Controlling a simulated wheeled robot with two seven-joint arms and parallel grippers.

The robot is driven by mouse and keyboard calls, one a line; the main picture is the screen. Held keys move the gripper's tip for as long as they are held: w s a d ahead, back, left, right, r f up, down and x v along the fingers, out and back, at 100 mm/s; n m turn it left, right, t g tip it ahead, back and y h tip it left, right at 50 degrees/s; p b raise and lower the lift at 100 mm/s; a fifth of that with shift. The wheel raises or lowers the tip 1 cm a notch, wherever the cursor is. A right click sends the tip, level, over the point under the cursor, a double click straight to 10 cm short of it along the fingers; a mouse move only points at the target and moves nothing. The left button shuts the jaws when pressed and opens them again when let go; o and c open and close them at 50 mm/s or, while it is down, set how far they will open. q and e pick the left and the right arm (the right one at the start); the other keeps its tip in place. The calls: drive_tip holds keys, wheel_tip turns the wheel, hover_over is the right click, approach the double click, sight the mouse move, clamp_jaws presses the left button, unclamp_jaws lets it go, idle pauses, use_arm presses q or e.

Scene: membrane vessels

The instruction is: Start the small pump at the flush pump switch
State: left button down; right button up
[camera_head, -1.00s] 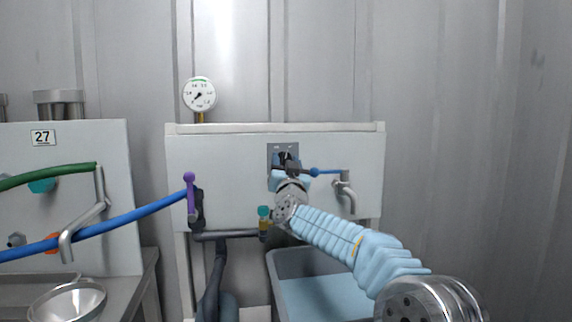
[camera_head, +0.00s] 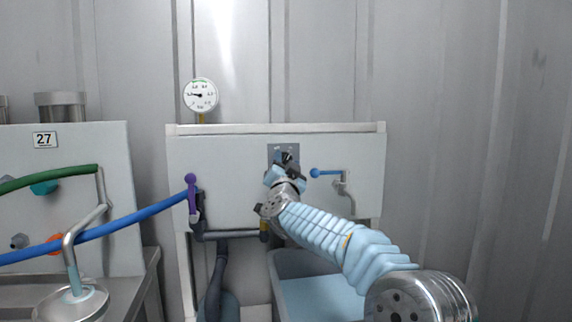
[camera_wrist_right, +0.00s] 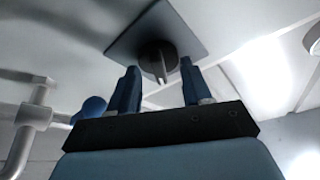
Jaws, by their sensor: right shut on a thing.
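The flush pump switch is a dark round knob (camera_wrist_right: 158,58) on a square grey plate (camera_head: 275,152), fixed to the pale panel (camera_head: 230,150). In the head view my right gripper (camera_head: 288,161) is at this plate and hides most of the knob. My left gripper is not in view.
A pressure gauge (camera_head: 201,95) stands above the panel. A blue-handled tap (camera_head: 328,172) is just right of the switch, and a purple lever (camera_head: 192,195) is left. A grey tub (camera_head: 290,262) stands below. A light-blue stream (camera_head: 74,281) runs into a metal bowl (camera_head: 70,304).

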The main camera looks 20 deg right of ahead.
drive_tip(key=o, duration=1)
drive_tip(key=shift+o, duration=0.2)
drive_tip(key=b+v, duration=0.3)
drive_tip(key=v, duration=1)
drive_tip(key=shift+s+f, duration=0.2)
drive_tip(key=shift+s, duration=0.15)
drive_tip(key=shift+a, duration=0.1)
